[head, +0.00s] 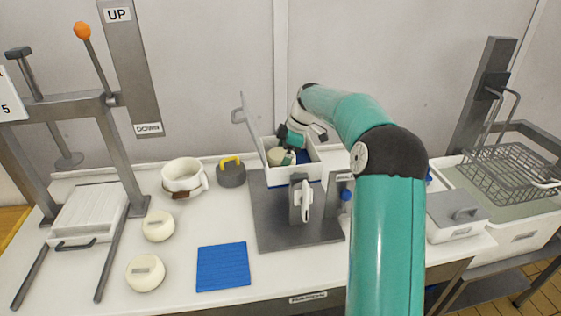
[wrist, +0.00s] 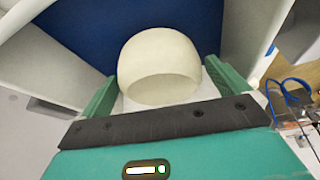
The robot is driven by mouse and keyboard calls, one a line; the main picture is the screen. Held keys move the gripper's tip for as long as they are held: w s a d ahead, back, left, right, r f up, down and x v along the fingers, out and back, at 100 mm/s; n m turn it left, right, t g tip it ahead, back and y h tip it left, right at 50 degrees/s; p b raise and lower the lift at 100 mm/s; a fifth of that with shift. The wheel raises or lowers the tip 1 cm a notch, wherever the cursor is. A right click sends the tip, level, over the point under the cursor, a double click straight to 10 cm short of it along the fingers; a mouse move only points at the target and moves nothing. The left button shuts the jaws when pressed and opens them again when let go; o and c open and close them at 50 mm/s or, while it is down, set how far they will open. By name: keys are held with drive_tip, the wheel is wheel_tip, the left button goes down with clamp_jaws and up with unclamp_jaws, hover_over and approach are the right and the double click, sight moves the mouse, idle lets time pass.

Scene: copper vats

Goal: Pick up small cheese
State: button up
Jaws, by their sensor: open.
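A small cream-coloured cheese (wrist: 160,62) sits between the two green fingers of my gripper (wrist: 160,92) in the wrist view. The fingers are apart, one on each side of it; I cannot tell whether they touch it. In the head view the cheese (head: 277,156) is inside an open white box (head: 303,172) on a grey plate, partly hidden by my gripper (head: 290,152), which reaches down into the box. A blue surface (wrist: 95,30) lies behind the cheese in the wrist view.
The box's raised lid (head: 250,127) stands at its left. Two more cream cheeses (head: 158,226) and a blue mat (head: 222,266) lie on the counter. A white pot (head: 184,177), a grey weight with a yellow handle (head: 231,172) and a wire basket (head: 510,170) stand around.

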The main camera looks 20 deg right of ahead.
drive_tip(key=shift+a+f, duration=0.25)
drive_tip(key=shift+f, duration=0.45)
drive_tip(key=c, duration=1.3)
drive_tip(key=shift+r, duration=0.1)
